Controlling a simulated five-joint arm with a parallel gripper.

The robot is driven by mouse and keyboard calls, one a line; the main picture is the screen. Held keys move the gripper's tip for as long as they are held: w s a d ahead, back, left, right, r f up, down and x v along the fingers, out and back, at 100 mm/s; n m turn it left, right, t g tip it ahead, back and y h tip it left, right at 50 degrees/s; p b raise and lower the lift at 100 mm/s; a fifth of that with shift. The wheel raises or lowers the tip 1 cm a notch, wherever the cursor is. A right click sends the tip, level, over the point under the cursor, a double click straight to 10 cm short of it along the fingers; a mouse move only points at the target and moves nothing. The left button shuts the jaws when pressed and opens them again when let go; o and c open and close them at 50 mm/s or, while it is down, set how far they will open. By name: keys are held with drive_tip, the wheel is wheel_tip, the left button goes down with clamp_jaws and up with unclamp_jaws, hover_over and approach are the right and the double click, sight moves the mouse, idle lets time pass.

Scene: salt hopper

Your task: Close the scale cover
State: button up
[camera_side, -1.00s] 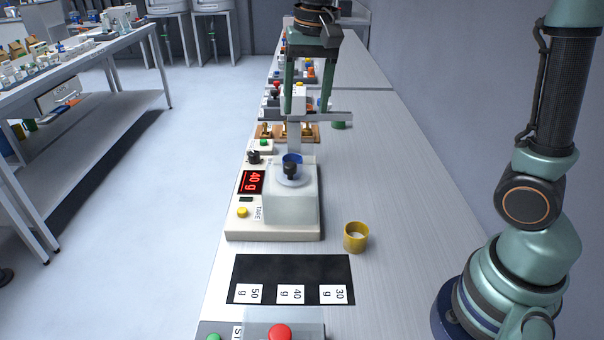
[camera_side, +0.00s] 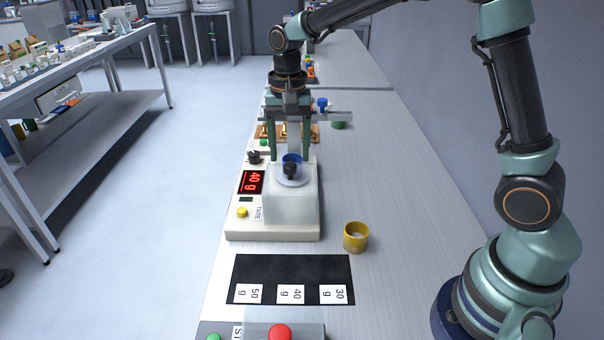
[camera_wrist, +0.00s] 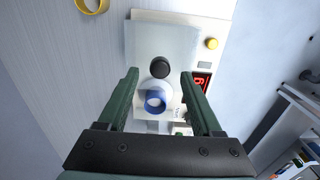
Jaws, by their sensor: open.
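The scale (camera_side: 233,228) shows 40 g on its red display (camera_side: 252,182). Its frosted cover (camera_side: 290,208) stands over the near part of the scale and has a black knob (camera_side: 290,171); the cover (camera_wrist: 158,38) and knob (camera_wrist: 160,68) also show in the wrist view. A blue ring-shaped cup (camera_side: 292,159) is just behind the knob and looks uncovered in the wrist view (camera_wrist: 155,103). In the wrist view my fingertips (camera_wrist: 160,74) lie either side of the knob, without visible contact.
A hopper spout (camera_side: 294,136) hangs close to my fingers, over the back of the scale. A yellow ring (camera_side: 356,237) stands right of the scale. A black mat (camera_side: 293,267) with weight labels and a red button (camera_side: 280,333) are nearer.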

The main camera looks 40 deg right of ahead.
sight(291, 187)
drive_tip(key=shift+f, duration=1.25)
clamp_jaws()
idle(0.5)
